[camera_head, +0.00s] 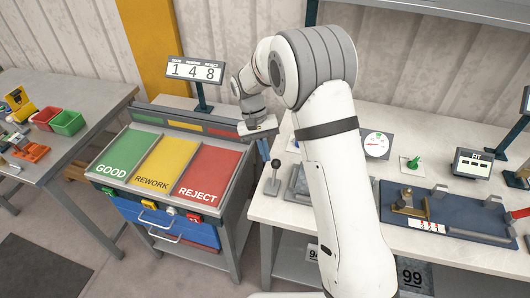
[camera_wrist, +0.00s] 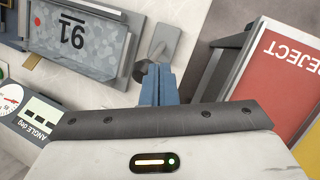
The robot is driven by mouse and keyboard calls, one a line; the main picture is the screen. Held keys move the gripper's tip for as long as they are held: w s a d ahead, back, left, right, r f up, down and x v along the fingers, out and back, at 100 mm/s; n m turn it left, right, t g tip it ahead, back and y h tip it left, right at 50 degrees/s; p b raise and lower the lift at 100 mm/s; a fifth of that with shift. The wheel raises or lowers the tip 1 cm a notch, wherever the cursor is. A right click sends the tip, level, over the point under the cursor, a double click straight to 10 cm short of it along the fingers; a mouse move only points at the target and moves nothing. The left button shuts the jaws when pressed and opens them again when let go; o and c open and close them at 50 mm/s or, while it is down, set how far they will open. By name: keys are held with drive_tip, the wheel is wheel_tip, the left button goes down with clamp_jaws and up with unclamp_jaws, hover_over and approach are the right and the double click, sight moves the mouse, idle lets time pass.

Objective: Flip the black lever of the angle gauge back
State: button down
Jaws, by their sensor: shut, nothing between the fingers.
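The black lever of the angle gauge ends in a round knob (camera_head: 276,163) and stands upright at the left edge of the white table. In the wrist view the black knob (camera_wrist: 139,72) is beside the tips of my gripper's blue fingers; I cannot tell whether they touch. My gripper (camera_head: 264,150) is shut and empty, pointing down just left of the knob in the head view. The fingers also show in the wrist view (camera_wrist: 158,78). A grey gauge block marked 91 (camera_wrist: 78,42) and the ANGLE deg display (camera_wrist: 40,118) are near the lever. My arm hides part of the gauge in the head view.
The sorting bench with green, yellow and red REJECT (camera_head: 208,172) panels stands left of the lever, across a narrow gap. A round dial (camera_head: 376,145), a green-knobbed piece (camera_head: 413,162) and a dark blue fixture tray (camera_head: 470,205) are on the table to the right.

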drive_tip(key=w+a+r, duration=0.5)
drive_tip(key=w+r, duration=0.1)
drive_tip(key=r, duration=0.2)
drive_tip(key=shift+w+r+b, duration=0.25)
drive_tip(key=shift+r+b, duration=0.1)
idle(0.4)
